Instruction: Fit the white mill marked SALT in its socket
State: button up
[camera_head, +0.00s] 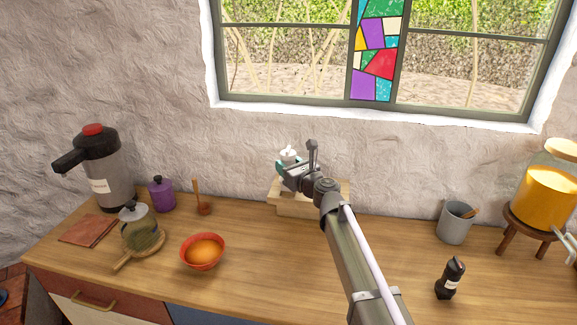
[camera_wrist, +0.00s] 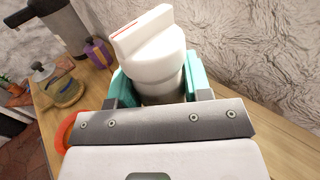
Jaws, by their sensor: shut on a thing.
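The white mill (camera_wrist: 147,48) is held upright or nearly so between the teal fingers of my gripper (camera_wrist: 160,88), which is shut on it. Its top also shows in the head view (camera_head: 288,153), above the wooden stand (camera_head: 297,211) by the wall. My gripper (camera_head: 288,169) and arm hide much of the stand, so its sockets and the mill's lower end cannot be seen. I cannot tell whether the mill touches the stand. No SALT lettering is readable. A black mill (camera_head: 450,279) with a pale band stands on the counter at the right.
An orange bowl (camera_head: 202,252), a glass jar on a round board (camera_head: 140,234), a purple canister (camera_head: 161,195) and a large flask (camera_head: 104,170) stand left. A grey cup (camera_head: 455,222) and a yellow-filled dispenser (camera_head: 545,199) stand right. The front middle counter is clear beside my arm.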

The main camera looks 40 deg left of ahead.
aim_at(283, 188)
dwell(0.6)
jog(key=shift+f+b, duration=0.65)
jog(key=shift+f, duration=0.05)
jog(key=shift+f, duration=0.1)
jog(key=shift+f+b, duration=0.2)
jog(key=shift+b, duration=0.1)
jog(key=shift+f, duration=0.1)
jog(key=shift+f+b, duration=0.5)
jog(key=shift+b, duration=0.05)
jog(key=shift+f, duration=0.2)
dwell(0.6)
